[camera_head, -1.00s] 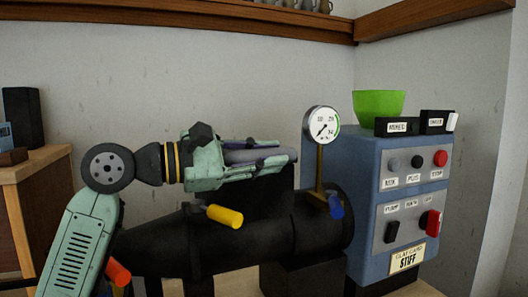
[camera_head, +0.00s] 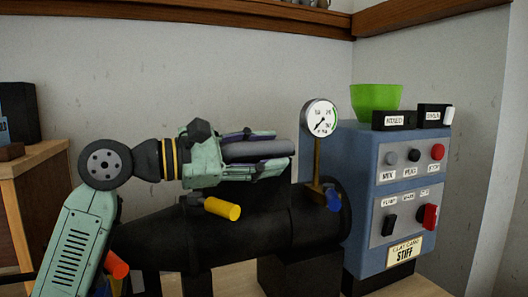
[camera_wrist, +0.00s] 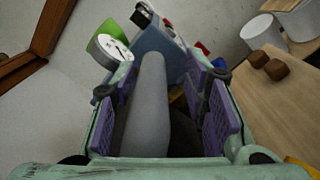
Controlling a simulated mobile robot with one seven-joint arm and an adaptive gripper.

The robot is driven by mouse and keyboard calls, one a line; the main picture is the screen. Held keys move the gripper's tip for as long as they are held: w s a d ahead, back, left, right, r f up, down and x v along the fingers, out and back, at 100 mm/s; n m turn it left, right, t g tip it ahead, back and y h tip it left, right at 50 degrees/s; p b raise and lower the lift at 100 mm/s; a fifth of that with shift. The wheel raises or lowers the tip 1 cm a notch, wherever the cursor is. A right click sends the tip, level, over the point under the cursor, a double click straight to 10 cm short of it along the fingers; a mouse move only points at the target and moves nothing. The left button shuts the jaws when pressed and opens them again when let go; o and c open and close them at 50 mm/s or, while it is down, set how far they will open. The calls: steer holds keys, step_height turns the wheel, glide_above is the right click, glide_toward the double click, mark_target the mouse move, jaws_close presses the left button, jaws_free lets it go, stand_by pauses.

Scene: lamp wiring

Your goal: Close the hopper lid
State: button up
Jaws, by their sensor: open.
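My gripper (camera_head: 272,152) is above the black hopper (camera_head: 262,189), on top of the black machine barrel, pointing right. Its jaws are open, one finger above and one below a grey rounded bar (camera_head: 255,150), which seems to belong to the hopper lid. In the wrist view the bar (camera_wrist: 146,105) runs lengthwise between the purple pads of my gripper (camera_wrist: 160,90), with a gap on the right side; contact on the left cannot be told. The lid's hinge and the hopper mouth are hidden.
A dial gauge (camera_head: 320,118) stands on a brass stem just right of my fingertips. Beyond it is the blue control box (camera_head: 335,150) with a green bowl (camera_head: 376,97) on top. A yellow handle (camera_head: 222,208) sticks out below my gripper.

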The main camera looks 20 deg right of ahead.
steer(key=a, duration=1.2)
